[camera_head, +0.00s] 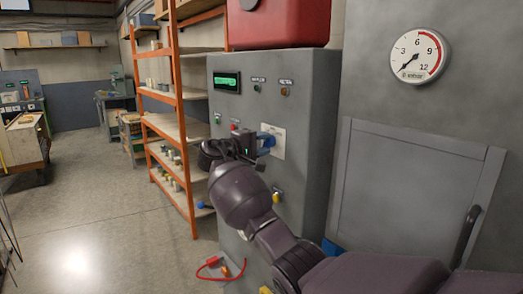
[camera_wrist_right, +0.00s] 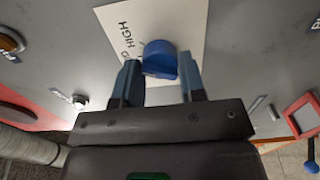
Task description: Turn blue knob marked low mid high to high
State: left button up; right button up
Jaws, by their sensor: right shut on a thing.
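The blue knob (camera_wrist_right: 160,58) sits on a white plate (camera_wrist_right: 190,22) on the grey machine's front. In the right wrist view the word HIGH reads turned on the plate, with part of another word below it, mostly covered. I cannot make out a pointer on the knob. My right gripper (camera_wrist_right: 160,72) is shut on the knob, with one finger on each side. In the head view the right gripper (camera_head: 250,146) reaches the machine's front, the white plate (camera_head: 279,145) showing just behind it and the knob largely hidden. My left gripper is not in view.
The grey cabinet (camera_head: 310,90) also carries a green display (camera_head: 227,81), small lamps and other switches. A round gauge (camera_head: 420,55) hangs at the upper right. An orange shelf rack (camera_head: 178,100) stands left of the cabinet. A red cable (camera_head: 220,275) lies on the floor.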

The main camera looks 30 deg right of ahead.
jog(key=m+b, duration=0.1)
jog(key=m, duration=0.1)
jog(key=m+b, duration=0.1)
jog(key=shift+f+m, duration=0.2)
jog(key=shift+m, duration=0.2)
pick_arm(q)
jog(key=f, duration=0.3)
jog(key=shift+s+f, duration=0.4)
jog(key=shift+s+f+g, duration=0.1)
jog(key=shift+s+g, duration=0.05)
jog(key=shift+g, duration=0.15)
pick_arm(e)
jog(key=shift+m, duration=0.3)
jog(key=o, duration=0.9)
jog(key=shift+r, duration=0.1)
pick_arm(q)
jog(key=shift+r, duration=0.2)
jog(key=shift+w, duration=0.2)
pick_arm(e)
jog(key=shift+a, duration=0.15)
